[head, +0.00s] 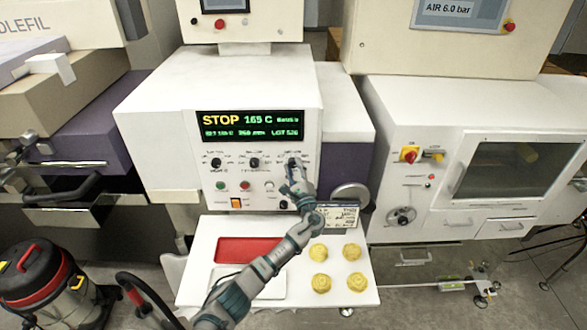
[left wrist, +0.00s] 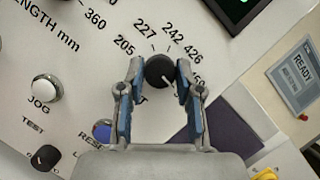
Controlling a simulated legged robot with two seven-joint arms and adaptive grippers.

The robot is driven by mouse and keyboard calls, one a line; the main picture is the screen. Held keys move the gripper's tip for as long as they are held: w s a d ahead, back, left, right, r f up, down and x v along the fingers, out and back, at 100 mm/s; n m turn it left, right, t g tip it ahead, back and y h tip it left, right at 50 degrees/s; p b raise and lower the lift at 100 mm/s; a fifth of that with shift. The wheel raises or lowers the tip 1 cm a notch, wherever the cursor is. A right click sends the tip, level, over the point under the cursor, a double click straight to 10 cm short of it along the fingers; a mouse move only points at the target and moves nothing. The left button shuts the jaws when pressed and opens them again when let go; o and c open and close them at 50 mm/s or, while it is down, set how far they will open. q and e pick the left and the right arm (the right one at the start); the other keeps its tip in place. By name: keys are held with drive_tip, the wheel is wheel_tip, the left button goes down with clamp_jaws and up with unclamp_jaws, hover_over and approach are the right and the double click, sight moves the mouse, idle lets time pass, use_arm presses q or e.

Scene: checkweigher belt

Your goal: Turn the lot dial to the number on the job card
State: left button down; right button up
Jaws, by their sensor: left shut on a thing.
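The lot dial (left wrist: 159,70) is a round black knob with a white line. In the left wrist view the numbers 205, 227, 242 and 426 are printed around it, with another partly hidden by a finger. My left gripper (left wrist: 156,73) has its blue-padded fingers on either side of the knob and is shut on it. In the head view my left gripper (head: 294,172) covers the dial at the panel's right. The green display (head: 250,125) reads STOP, 165 C and a LOT value that looks like 526. The job card (head: 340,216) is partly behind my arm, its writing too small to read.
Two more black knobs (head: 254,163) and several buttons (head: 245,186) lie left of the dial. Below, a white shelf (head: 198,278) bears a red tray (head: 240,250) and several yellow round pieces (head: 351,252). A white machine (head: 400,120) stands to the right.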

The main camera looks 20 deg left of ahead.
use_arm(q)
drive_tip(key=shift+d+f+m+h, duration=0.1)
drive_tip(key=shift+f+m+h, duration=0.2)
drive_tip(key=shift+f+m, duration=0.45)
drive_tip(key=shift+r, duration=0.2)
drive_tip(key=c, duration=1)
unclamp_jaws()
drive_tip(key=shift+o, duration=1.2)
drive_tip(key=shift+r, duration=0.15)
drive_tip(key=shift+d, duration=0.1)
drive_tip(key=shift+s+d, duration=0.1)
drive_tip(key=shift+s, duration=0.1)
drive_tip(key=v, duration=1.1)
drive_tip(key=shift+f, duration=0.45)
